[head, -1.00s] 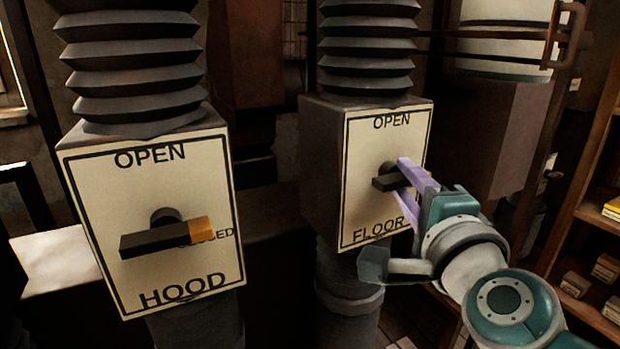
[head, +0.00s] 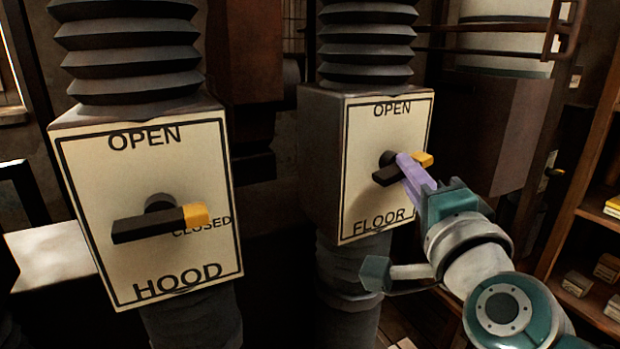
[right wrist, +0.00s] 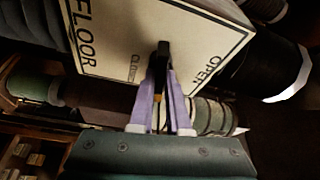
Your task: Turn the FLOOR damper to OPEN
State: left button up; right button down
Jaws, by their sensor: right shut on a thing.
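The FLOOR damper box (head: 361,205) stands right of centre in the head view, with OPEN at the top of its plate and FLOOR at the bottom. Its dark handle (head: 384,177) has a yellow tip (head: 424,159) pointing right and slightly up. My right gripper (head: 407,168) is shut on the handle between its pivot and yellow tip. In the right wrist view the purple fingers (right wrist: 162,100) close around the dark handle (right wrist: 163,55), and CLOSED shows on the plate beside it. The fingers hide part of the handle. My left gripper is not in view.
The HOOD damper box (head: 95,190) stands at the left, its handle (head: 145,226) level with the yellow tip right, by CLOSED. Ribbed ducts (head: 365,45) rise above both boxes. A wooden shelf (head: 585,215) with small boxes is at the right. A pipe rail (head: 480,50) runs behind.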

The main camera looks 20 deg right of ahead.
jog(key=shift+d+f+n+t+y+b, duration=0.15)
jog(key=shift+n+t+y+b, duration=0.85)
jog(key=shift+n, duration=2.3)
jog(key=shift+d+f+n+t+y+b, duration=0.1)
jog(key=shift+n+t+y+b, duration=0.3)
jog(key=shift+n+y+b, duration=2)
jog(key=shift+d+f+n+t+y+b, duration=0.2)
jog(key=shift+n+t, duration=0.5)
jog(key=shift+n, duration=3.5)
jog(key=shift+a, duration=0.15)
jog(key=c, duration=0.9)
grip_release()
jog(key=shift+w+r, duration=0.1)
jog(key=shift+r, duration=0.05)
jog(key=shift+b+v, duration=0.8)
jog(key=shift+v, duration=4.2)
